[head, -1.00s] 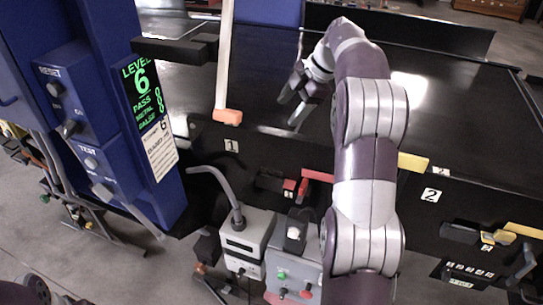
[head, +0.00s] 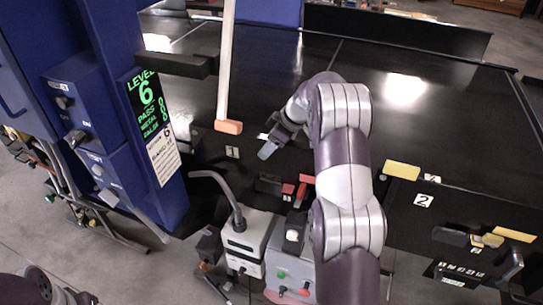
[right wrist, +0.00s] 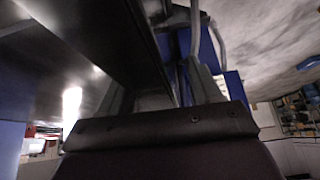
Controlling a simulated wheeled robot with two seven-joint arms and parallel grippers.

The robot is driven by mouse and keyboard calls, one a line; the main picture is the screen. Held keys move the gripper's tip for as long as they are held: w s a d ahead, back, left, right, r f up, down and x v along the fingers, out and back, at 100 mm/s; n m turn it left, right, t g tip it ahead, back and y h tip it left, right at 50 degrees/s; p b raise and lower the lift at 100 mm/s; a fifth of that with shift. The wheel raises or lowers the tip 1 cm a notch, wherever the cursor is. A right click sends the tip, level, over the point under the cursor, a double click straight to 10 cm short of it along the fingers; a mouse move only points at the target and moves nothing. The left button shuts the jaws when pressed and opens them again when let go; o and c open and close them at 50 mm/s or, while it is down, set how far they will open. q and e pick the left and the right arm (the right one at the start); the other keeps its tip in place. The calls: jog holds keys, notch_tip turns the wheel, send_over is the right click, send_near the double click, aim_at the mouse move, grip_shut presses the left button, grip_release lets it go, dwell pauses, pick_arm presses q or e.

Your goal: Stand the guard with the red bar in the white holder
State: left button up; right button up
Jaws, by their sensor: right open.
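A red bar (head: 304,187) shows on a dark part at the conveyor's front edge. I cannot tell for sure that it is the guard. I cannot clearly pick out a white holder. My right gripper (head: 268,146) is open over the conveyor's front edge, above and left of the red bar and right of the orange-ended pale post. Its spread fingers also show in the right wrist view (right wrist: 163,85), with nothing seen held between them. My left gripper is not in view.
A blue detector column (head: 100,110) with a green-lettered display stands at the left. A pale post with an orange end (head: 229,127) hangs near label 1. Boxes with a bent gooseneck (head: 222,187) stand in front. The black belt (head: 430,120) is clear.

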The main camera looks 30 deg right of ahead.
jog(key=shift+w+a+f, duration=0.1)
jog(key=shift+w+f, duration=0.05)
jog(key=shift+f, duration=0.2)
jog(key=shift+r, duration=0.1)
grip_shut()
dwell(1.0)
jog(key=shift+w+r, duration=0.1)
jog(key=shift+r, duration=0.2)
